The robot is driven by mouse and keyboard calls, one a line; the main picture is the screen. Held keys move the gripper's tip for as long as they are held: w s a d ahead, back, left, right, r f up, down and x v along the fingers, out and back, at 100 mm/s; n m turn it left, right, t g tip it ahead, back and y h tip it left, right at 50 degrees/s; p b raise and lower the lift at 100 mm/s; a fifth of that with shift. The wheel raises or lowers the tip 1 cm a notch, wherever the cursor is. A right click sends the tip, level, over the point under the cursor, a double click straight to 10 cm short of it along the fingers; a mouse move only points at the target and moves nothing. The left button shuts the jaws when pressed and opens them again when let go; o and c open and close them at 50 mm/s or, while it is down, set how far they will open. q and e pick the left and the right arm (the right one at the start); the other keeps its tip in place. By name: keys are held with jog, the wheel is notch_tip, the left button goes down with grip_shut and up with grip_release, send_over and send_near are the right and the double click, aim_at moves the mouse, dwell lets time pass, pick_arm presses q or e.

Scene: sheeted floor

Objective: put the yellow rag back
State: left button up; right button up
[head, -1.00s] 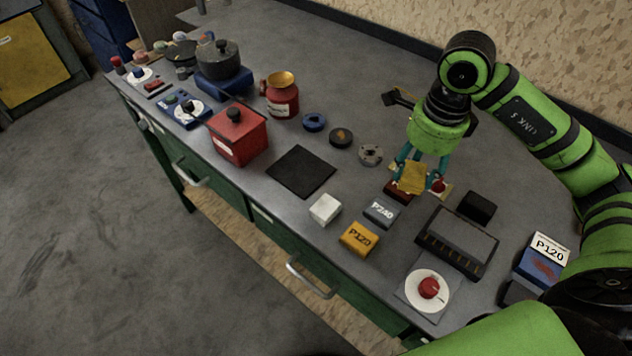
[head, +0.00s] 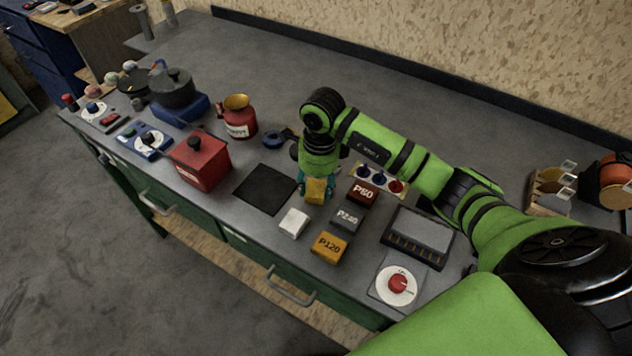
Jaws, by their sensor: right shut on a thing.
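The yellow rag (head: 316,192) hangs between the teal fingers of my right gripper (head: 316,184). That gripper points down and is shut on the rag. It is over the table just right of a black square mat (head: 266,189) and left of the red P80 block (head: 361,192). I cannot tell whether the rag touches the tabletop. My right arm hides part of the table behind it. My left gripper is not in view.
A white block (head: 293,222), a grey P240 block (head: 346,218) and a yellow P120 block (head: 329,247) stand in front. A red lidded box (head: 203,162) and red jug (head: 238,118) are left. A black tray (head: 420,237) is right.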

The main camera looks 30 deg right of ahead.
jog(key=shift+f, duration=0.65)
jog(key=shift+f, duration=0.1)
jog(key=shift+f, duration=0.15)
jog(key=o, duration=1.1)
